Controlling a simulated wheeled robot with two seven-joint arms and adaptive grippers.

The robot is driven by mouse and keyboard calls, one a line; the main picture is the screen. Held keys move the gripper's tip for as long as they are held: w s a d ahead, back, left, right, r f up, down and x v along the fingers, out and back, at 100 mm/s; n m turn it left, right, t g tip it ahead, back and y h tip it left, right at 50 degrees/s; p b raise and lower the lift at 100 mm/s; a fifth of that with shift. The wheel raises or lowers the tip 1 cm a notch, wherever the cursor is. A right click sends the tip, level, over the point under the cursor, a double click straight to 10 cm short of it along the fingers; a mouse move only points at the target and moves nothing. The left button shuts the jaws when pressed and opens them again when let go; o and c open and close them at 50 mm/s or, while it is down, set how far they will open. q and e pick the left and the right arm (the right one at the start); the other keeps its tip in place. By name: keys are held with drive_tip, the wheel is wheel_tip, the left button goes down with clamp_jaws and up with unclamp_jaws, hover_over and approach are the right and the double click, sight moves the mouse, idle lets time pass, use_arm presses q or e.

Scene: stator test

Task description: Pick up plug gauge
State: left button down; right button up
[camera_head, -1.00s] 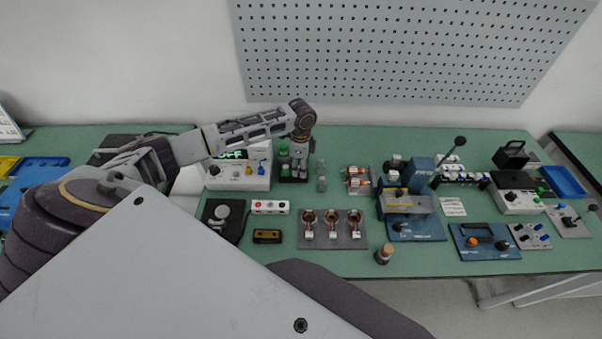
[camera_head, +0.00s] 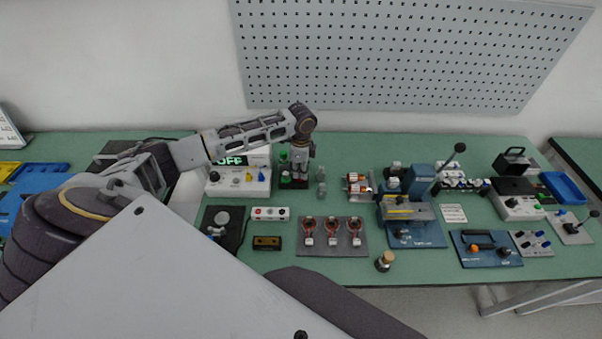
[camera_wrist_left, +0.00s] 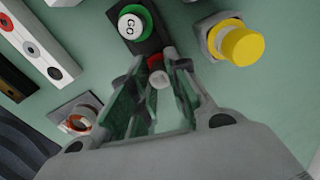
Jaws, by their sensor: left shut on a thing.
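My left gripper (camera_head: 299,180) reaches down over a small dark stand at the back of the bench. In the left wrist view its fingers (camera_wrist_left: 163,66) are closed around a plug gauge (camera_wrist_left: 160,79) with a grey-white cylinder and a red band. The fingers partly hide it. A plug gauge with a green cap marked GO (camera_wrist_left: 130,26) stands upright in the black stand (camera_wrist_left: 153,45), just beyond the fingertips. I cannot tell whether the held gauge has left the stand. My right gripper is not in view.
A yellow-topped cylinder (camera_wrist_left: 236,45) stands close to the right of the fingers in the wrist view. A white tester reading OFF (camera_head: 237,182) is left of the stand. A plate with three copper-wound stators (camera_head: 331,247) lies in front. Small grey cylinders (camera_head: 321,174) stand to the right.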

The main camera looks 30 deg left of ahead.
use_arm(q)
wheel_tip(320, 180, up, 9)
drive_tip(key=shift+r+b, duration=0.1)
drive_tip(key=shift+b, duration=0.25)
drive_tip(key=shift+r, duration=0.15)
idle(0.6)
